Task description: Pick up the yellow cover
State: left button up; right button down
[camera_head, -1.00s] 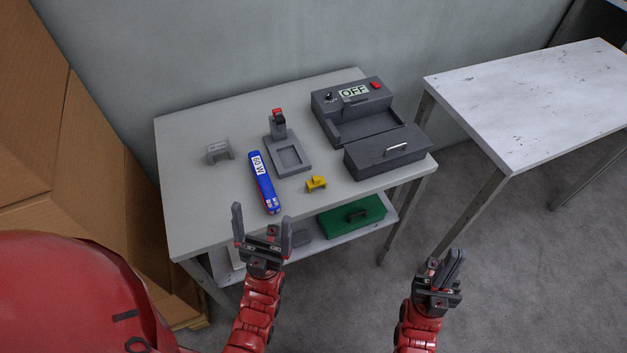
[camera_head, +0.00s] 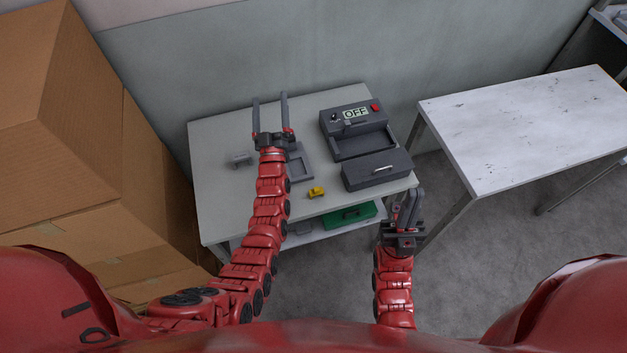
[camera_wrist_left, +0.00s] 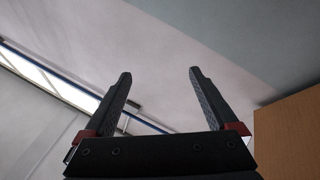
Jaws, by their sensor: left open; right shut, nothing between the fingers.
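The small yellow cover (camera_head: 316,192) lies on the grey table near its front edge, left of the dark grey lidded box. My left gripper (camera_head: 270,100) is open and empty, raised over the table to the left of the cover and further back. In the left wrist view its fingers (camera_wrist_left: 160,95) point up at the wall and ceiling, with nothing between them. My right gripper (camera_head: 410,205) is shut and empty, in front of the table's right front corner. My left arm hides the blue device and part of the grey fixture.
A machine with an OFF display (camera_head: 352,125) stands at the back right of the table (camera_head: 215,150), behind the grey box (camera_head: 376,170). A grey bracket (camera_head: 240,159) stands at left. A green box (camera_head: 350,215) is on the lower shelf. Cardboard boxes (camera_head: 60,120) stand at left.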

pick_arm(q)
jog(key=w+d+f+g+h, duration=0.5)
jog(key=w+d+f+g, duration=0.15)
jog(key=w+d, duration=0.55)
jog(key=s+d+f+m+g+h, duration=0.25)
jog(key=d+f+g, duration=0.35)
jog(key=d, duration=0.4)
notch_tip(320, 180, up, 3)
jog(key=g+y, duration=0.6)
jog(key=g, duration=0.5)
send_over(316, 189)
jog(key=shift+h, duration=0.25)
jog(key=f+b, duration=0.8)
jog(key=shift+s+d+f, duration=0.1)
jog(key=shift+s+d, duration=0.05)
jog(key=shift+s, duration=0.2)
jog(key=shift+f+p, duration=0.6)
jog(key=shift+f, duration=0.3)
jog(key=shift+f+p, duration=0.35)
jog(key=shift+f, duration=0.7)
jog(key=shift+w+f+p, duration=0.15)
jog(key=shift+f+p, duration=0.2)
jog(key=shift+f, duration=0.05)
jog(key=shift+w+f+p, duration=0.25)
jog(key=shift+f+p, duration=0.35)
jog(key=shift+f, duration=0.5)
jog(key=shift+s+f, duration=0.1)
jog(key=shift+f, duration=1)
